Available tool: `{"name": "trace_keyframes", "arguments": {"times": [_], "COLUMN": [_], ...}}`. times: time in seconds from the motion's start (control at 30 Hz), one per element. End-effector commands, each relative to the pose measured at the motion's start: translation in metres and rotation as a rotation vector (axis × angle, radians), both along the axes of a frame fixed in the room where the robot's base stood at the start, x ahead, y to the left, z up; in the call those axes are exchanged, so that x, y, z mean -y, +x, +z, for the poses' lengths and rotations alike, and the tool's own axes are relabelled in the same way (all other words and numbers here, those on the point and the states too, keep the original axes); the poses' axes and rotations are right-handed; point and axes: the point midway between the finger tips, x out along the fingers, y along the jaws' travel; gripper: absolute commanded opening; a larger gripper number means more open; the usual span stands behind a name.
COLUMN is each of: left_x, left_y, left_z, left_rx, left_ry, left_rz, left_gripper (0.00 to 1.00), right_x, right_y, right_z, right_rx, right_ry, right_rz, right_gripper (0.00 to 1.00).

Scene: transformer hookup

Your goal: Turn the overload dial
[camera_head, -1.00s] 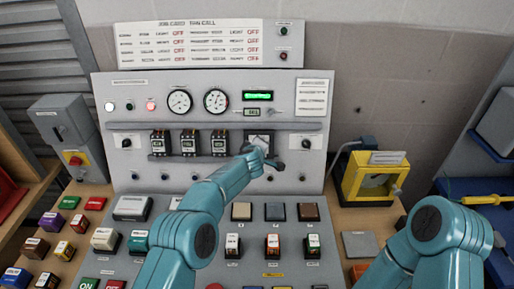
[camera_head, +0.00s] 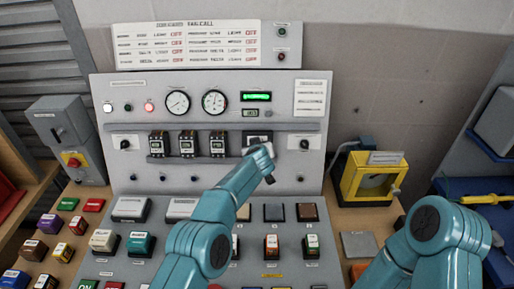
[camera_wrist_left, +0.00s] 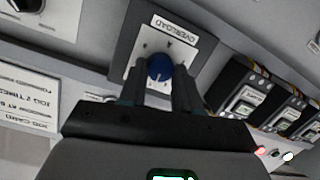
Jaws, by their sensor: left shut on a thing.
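The overload dial is a round blue knob (camera_wrist_left: 160,68) on a light plate labelled OVERLOAD (camera_wrist_left: 176,28), seen upside down in the left wrist view. My left gripper (camera_wrist_left: 161,82) is shut on the knob, with one finger on each side of it. In the head view the left gripper (camera_head: 264,152) is against the panel's overload plate (camera_head: 258,136) and hides the dial. My right arm shows at the lower right, but its gripper is out of view.
Several breakers (camera_head: 187,144) sit left of the dial, and a black knob (camera_head: 304,144) is to its right. Two gauges (camera_head: 214,102) and a green display (camera_head: 257,96) are above. Coloured blocks cover the sloped desk below. A yellow-framed device (camera_head: 372,180) stands right.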

Motion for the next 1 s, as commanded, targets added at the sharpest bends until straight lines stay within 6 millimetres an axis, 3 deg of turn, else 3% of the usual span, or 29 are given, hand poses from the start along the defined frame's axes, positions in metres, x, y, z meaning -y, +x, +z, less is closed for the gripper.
{"name": "trace_keyframes", "arguments": {"times": [0.63,0.67,0.7,0.73,1.0], "left_x": [0.0024,0.0024,0.0022,0.0020,0.0007], "left_y": [-0.0027,-0.0027,-0.0024,-0.0023,-0.0011], "left_z": [-0.0084,-0.0084,-0.0080,-0.0073,-0.0036], "left_rx": [-0.014,-0.014,-0.013,-0.012,-0.006], "left_ry": [0.048,0.048,0.047,0.047,0.046], "left_rz": [-0.018,-0.018,-0.018,-0.017,-0.016], "left_gripper": [0.02,0.39,0.52,0.58,0.58], "right_x": [0.0000,0.0000,0.0000,0.0000,0.0000], "right_y": [0.0000,0.0000,0.0000,0.0000,0.0000], "right_z": [-0.0004,-0.0004,-0.0004,-0.0004,-0.0003], "right_rx": [0.000,0.000,0.000,0.000,0.000], "right_ry": [0.000,0.000,0.000,0.000,0.000], "right_rz": [0.000,0.000,0.000,0.000,0.000], "right_gripper": [0.43,0.43,0.43,0.43,0.43]}}
